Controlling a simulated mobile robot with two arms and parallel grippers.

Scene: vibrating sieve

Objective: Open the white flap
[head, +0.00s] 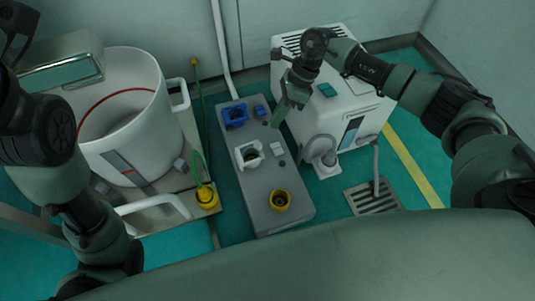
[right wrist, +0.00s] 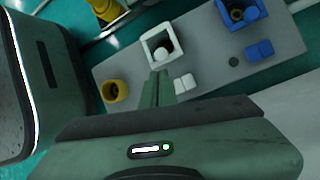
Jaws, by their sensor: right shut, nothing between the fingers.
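A white square fitting (head: 248,155) sits on top of the grey panel box (head: 262,190), between a blue fitting and a yellow one. It has a dark opening and a raised rim; I cannot make out clearly how its flap stands. In the right wrist view the white fitting (right wrist: 160,45) lies just beyond my fingertips, with a rounded white part inside. My right gripper (head: 277,117) is shut and empty, above the panel, apart from the fitting as far as I can tell. It also shows in the right wrist view (right wrist: 157,86). My left gripper is out of view.
A blue fitting (head: 235,116) and a yellow round socket (head: 280,200) flank the white one. Small white blocks (head: 277,150) lie beside it. A large white drum (head: 125,125) stands left, a white machine (head: 345,105) right. A yellow connector (head: 206,196) with a green hose stands near the panel.

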